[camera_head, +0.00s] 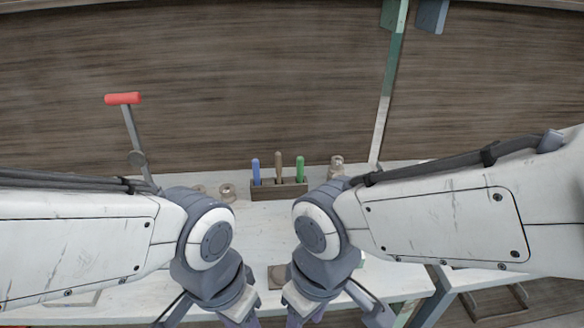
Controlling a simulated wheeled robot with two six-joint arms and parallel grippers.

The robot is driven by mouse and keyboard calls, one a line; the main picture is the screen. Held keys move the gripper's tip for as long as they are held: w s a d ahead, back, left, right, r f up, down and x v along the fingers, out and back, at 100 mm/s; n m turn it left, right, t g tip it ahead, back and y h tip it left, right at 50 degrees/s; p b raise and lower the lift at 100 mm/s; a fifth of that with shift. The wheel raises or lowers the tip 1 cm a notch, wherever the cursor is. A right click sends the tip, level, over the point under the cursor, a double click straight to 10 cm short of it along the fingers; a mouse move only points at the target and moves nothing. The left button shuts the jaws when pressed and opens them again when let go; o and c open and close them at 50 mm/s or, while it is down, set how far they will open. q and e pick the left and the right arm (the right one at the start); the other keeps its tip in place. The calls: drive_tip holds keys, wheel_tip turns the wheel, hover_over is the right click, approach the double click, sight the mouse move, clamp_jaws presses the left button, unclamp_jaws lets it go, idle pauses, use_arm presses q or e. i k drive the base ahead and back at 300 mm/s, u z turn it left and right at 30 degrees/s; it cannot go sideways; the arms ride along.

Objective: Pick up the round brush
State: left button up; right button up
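A wooden holder block (262,193) stands near the back of the white table. Three upright handles stick out of it: a blue handle (256,172), a brown handle (278,168) and a green handle (300,169). Their lower ends are hidden in the block, so I cannot tell whether one is the round brush. My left gripper (243,318) and my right gripper (298,318) are both low at the bottom edge, nearer to me than the holder and apart from it. Their fingertips are cut off by the frame, so their opening is hidden.
Glass jars stand left (228,192) and right (336,167) of the holder. A small brown block (277,276) lies between my wrists. A red-handled lever (123,99) rises at the left. The white table (265,225) is clear between the holder and my wrists.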

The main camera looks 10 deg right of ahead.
sight(256, 165)
drive_tip(key=z, duration=0.05)
drive_tip(key=i, duration=0.65)
drive_tip(key=u, duration=0.65)
drive_tip(key=i, duration=0.55)
drive_tip(key=u, duration=0.45)
